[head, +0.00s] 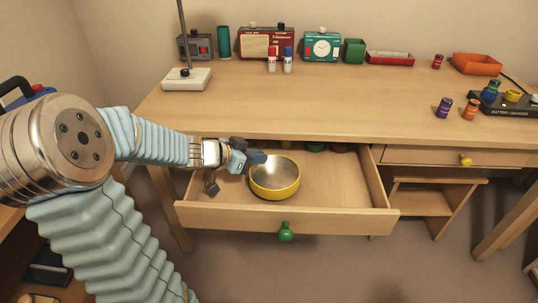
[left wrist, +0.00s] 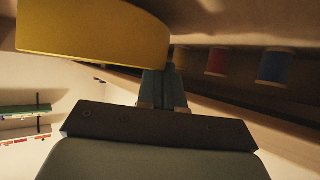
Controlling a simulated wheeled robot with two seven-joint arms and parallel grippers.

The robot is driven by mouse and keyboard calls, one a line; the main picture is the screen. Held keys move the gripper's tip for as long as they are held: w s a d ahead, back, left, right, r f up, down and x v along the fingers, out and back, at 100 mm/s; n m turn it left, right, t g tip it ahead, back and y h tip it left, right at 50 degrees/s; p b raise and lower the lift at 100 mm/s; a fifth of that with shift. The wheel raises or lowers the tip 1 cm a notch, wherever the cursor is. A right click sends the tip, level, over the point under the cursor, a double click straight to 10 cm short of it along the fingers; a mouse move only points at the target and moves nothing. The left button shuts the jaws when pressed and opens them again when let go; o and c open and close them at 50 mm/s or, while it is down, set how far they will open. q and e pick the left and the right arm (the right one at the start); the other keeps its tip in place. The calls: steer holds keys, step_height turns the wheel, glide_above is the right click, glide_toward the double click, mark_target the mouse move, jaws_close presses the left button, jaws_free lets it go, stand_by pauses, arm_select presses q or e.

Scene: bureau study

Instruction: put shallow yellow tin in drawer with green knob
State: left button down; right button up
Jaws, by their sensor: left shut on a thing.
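The shallow yellow tin (head: 274,190) is a round, open bowl-like tin with a silvery inside. It is in or just over the open drawer (head: 330,222) with the green knob (head: 286,232); I cannot tell whether it touches the drawer floor. My left gripper (head: 260,158) is shut on the tin's far left rim. In the left wrist view the yellow tin (left wrist: 95,32) fills the upper left, beside the fingers (left wrist: 165,90). My right gripper is not in view.
Dark round things (head: 316,147) sit at the back of the open drawer, partly hidden under the desk top (head: 330,100). A shut drawer with a yellow knob (head: 465,160) is to the right.

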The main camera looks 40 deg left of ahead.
arm_select(q)
steer(key=w, duration=0.1)
steer(key=w+d, duration=0.1)
steer(key=w, duration=0.2)
steer(key=shift+d+f+b, duration=0.25)
steer(key=shift+b, duration=0.15)
steer(key=shift+s+a+f+b, duration=0.1)
steer(key=shift+f+b, duration=0.35)
steer(key=shift+f, duration=0.1)
steer(key=shift+r, duration=0.15)
steer(key=shift+f, duration=0.2)
steer(key=c, duration=1.3)
jaws_free()
steer(key=shift+r, duration=0.3)
steer(key=p+v, duration=0.1)
steer(key=v, duration=1.1)
steer(key=shift+s+p, duration=0.1)
steer(key=shift+p, duration=0.25)
